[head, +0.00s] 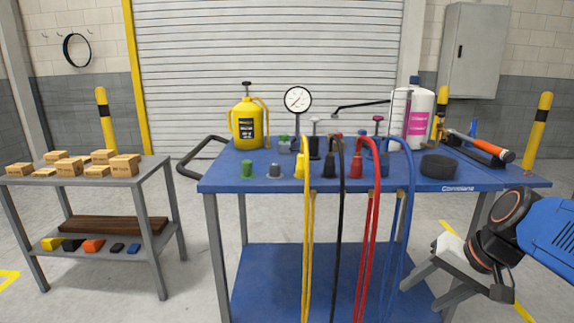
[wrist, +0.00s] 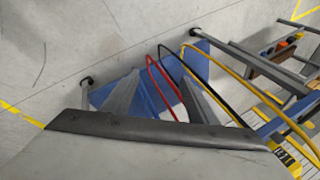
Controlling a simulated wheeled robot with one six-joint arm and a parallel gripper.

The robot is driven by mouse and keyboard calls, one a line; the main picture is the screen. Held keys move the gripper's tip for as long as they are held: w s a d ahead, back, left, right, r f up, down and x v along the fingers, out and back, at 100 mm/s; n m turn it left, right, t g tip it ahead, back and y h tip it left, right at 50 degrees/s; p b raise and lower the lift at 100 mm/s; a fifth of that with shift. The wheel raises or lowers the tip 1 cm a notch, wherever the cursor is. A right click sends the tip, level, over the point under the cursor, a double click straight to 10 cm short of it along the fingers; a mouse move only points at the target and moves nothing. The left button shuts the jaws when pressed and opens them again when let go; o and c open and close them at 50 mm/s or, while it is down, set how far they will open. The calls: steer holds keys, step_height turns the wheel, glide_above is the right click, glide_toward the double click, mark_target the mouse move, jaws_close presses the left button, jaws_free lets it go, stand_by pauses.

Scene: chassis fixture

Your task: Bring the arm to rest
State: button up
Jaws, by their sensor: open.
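My gripper (head: 421,296) is at the lower right of the head view, at the end of my blue arm. It is low, below the level of the blue cart's top (head: 300,176), near the cart's right front leg. Its two grey fingers point down and to the left, spread apart, with nothing held between them. In the wrist view my gripper (wrist: 160,76) also shows two parted fingers. A red hose (wrist: 158,90) passes behind the gap between them in that view. I cannot tell how far the fingers are from the hoses.
Yellow (head: 307,250), black (head: 341,240), red (head: 366,250) and blue (head: 401,240) hoses hang over the cart's front edge. A gauge (head: 297,99), a yellow canister (head: 247,125) and bottles stand on top. A grey side table (head: 150,172) with boxes stands left. Floor between them is clear.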

steer(key=s+f+n+h, duration=0.2)
steer(key=s+n+h, duration=0.1)
steer(key=s+n, duration=0.2)
steer(key=shift+s+a+f+t, duration=0.15)
steer(key=shift+s+f+t, duration=0.2)
steer(key=shift+s, duration=1)
